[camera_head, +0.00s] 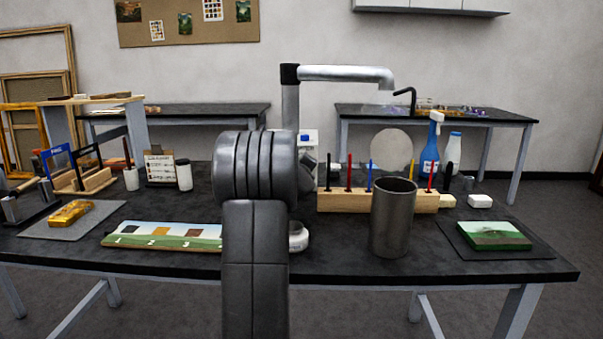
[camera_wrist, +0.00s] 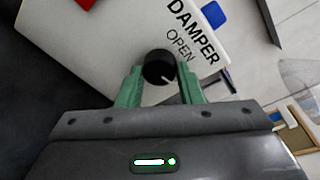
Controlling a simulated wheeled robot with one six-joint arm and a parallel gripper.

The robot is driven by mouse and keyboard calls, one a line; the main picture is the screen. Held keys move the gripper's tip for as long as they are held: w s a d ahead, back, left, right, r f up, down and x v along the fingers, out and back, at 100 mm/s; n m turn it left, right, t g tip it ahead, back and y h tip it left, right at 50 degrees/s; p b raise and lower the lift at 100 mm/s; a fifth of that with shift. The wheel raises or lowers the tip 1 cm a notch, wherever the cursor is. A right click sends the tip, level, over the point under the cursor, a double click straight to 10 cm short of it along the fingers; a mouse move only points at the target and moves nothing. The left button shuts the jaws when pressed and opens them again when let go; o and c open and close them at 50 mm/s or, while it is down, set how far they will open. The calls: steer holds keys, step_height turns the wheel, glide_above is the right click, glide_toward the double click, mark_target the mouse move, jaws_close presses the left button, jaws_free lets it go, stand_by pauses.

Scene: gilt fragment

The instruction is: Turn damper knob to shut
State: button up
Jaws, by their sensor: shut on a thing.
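The damper knob (camera_wrist: 158,66) is a small black round knob with a short white mark on its lower right edge in the wrist view. It sits on a white panel (camera_wrist: 110,45) lettered "DAMPER" and "OPEN" on its right side. The green fingers of my gripper (camera_wrist: 160,76) stand on either side of the knob and are closed on it. In the head view, part of a white box with a blue piece on it (camera_head: 308,138) shows behind my arm. My gripper and the knob are hidden there.
A metal cup (camera_head: 393,222) and a wooden block with colored tools (camera_head: 335,201) stand right of my arm. A grey pipe (camera_head: 345,74) reaches over the table. A painted panel (camera_head: 165,236) lies left, a small green picture (camera_head: 495,235) right.

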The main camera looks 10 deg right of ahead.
steer(key=shift+m+b, duration=0.3)
steer(key=shift+m, duration=0.4)
steer(key=o, duration=1)
steer(key=b+v, duration=0.3)
steer(key=v, duration=1)
steer(key=shift+s, duration=0.45)
steer(key=shift+w+f, duration=0.1)
steer(key=shift+w, duration=0.05)
steer(key=p+x, duration=0.3)
steer(key=x, duration=1)
steer(key=shift+w, duration=0.35)
